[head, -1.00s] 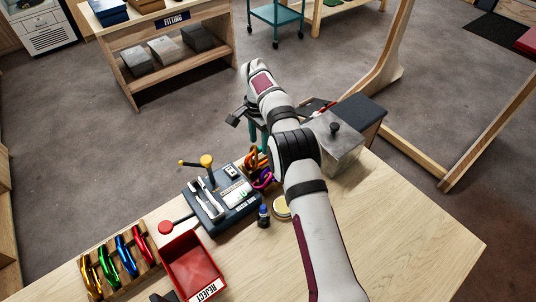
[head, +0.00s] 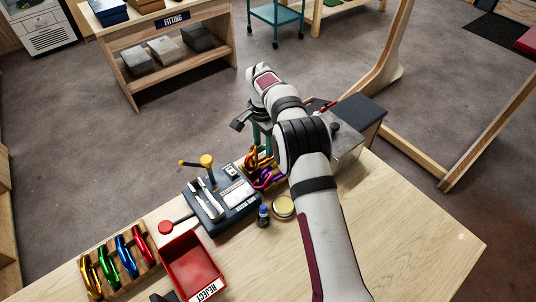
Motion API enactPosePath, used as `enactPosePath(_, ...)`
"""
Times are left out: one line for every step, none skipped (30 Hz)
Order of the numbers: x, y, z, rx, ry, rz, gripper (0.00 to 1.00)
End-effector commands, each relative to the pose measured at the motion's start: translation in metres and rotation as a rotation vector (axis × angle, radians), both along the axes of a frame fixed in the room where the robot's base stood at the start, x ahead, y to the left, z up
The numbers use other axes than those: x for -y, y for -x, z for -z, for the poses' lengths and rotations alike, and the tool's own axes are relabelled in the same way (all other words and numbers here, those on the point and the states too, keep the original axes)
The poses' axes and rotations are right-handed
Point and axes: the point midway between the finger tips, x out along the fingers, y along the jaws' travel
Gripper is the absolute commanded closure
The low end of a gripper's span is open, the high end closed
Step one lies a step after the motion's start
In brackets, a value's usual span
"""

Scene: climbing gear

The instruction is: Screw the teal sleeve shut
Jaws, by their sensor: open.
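My gripper (head: 262,142) points down at the far edge of the bench, above and just behind a group of carabiners. Two teal upright parts, seemingly its fingers, stand apart, and it looks open with nothing visible between them. An orange carabiner (head: 258,159) and a purple carabiner (head: 264,178) lie close below it, partly covered by my arm. I cannot make out a teal sleeve; it is hidden or too small to tell. Whether the fingers touch any carabiner cannot be seen.
A dark testing device (head: 238,211) with levers stands left of the carabiners. A blue bottle (head: 263,215) and a round tin (head: 283,207) are in front. A red reject bin (head: 190,267) and a rack of coloured carabiners (head: 118,262) are at left. The bench's right side (head: 410,235) is clear.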

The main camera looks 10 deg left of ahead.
Motion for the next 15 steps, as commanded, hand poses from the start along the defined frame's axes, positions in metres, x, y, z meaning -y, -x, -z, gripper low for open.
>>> enactPosePath(-0.001, 0.0, 0.004, -0.001, 0.0, -0.001, 0.45)
enactPosePath(-0.002, 0.0, 0.006, -0.001, 0.0, -0.001, 0.45)
enactPosePath(-0.003, 0.0, 0.01, -0.001, 0.0, -0.001, 0.45)
enactPosePath(-0.004, 0.0, 0.013, -0.001, 0.0, -0.002, 0.45)
enactPosePath(-0.005, 0.0, 0.017, -0.002, 0.001, -0.002, 0.45)
enactPosePath(-0.006, 0.0, 0.021, -0.002, 0.001, -0.002, 0.45)
enactPosePath(-0.007, 0.0, 0.023, -0.001, 0.001, -0.002, 0.45)
enactPosePath(-0.007, 0.0, 0.025, 0.0, 0.0, -0.002, 0.45)
enactPosePath(-0.008, 0.0, 0.026, 0.0, 0.0, -0.001, 0.45)
enactPosePath(-0.008, 0.0, 0.026, 0.0, 0.0, -0.001, 0.45)
enactPosePath(-0.008, 0.0, 0.026, 0.0, 0.0, -0.001, 0.45)
enactPosePath(-0.008, 0.0, 0.026, 0.0, 0.0, -0.001, 0.45)
enactPosePath(-0.008, 0.0, 0.026, 0.0, 0.0, -0.001, 0.45)
enactPosePath(-0.008, 0.0, 0.026, 0.0, 0.0, -0.001, 0.45)
enactPosePath(-0.008, 0.0, 0.026, 0.0, 0.0, -0.001, 0.45)
